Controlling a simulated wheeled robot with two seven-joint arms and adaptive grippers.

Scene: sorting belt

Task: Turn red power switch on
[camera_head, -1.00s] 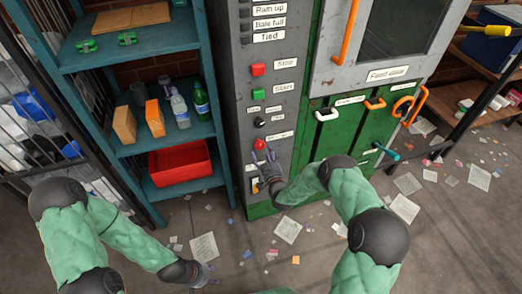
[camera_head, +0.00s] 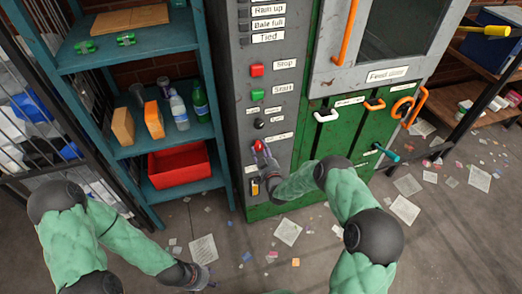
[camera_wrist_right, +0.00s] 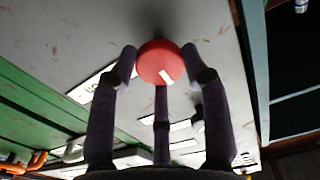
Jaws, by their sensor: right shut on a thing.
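The red power switch (camera_head: 258,146) is a round red knob with a white mark, low on the grey control panel (camera_head: 262,100). In the right wrist view the red knob (camera_wrist_right: 160,62) sits between the fingertips, with the white mark slanting at its lower right. My right gripper (camera_head: 262,158) is at the knob, its fingers closed around it; it also shows in the right wrist view (camera_wrist_right: 160,75). My left gripper (camera_head: 203,277) hangs low over the floor, away from the panel, and its fingers are too small to read.
Above the knob are a green Start button (camera_head: 257,93) and a red Stop button (camera_head: 257,70). A yellow-and-black switch (camera_head: 255,188) sits below. A teal shelf (camera_head: 140,60) with a red bin (camera_head: 180,182) stands left of the panel. Papers litter the floor.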

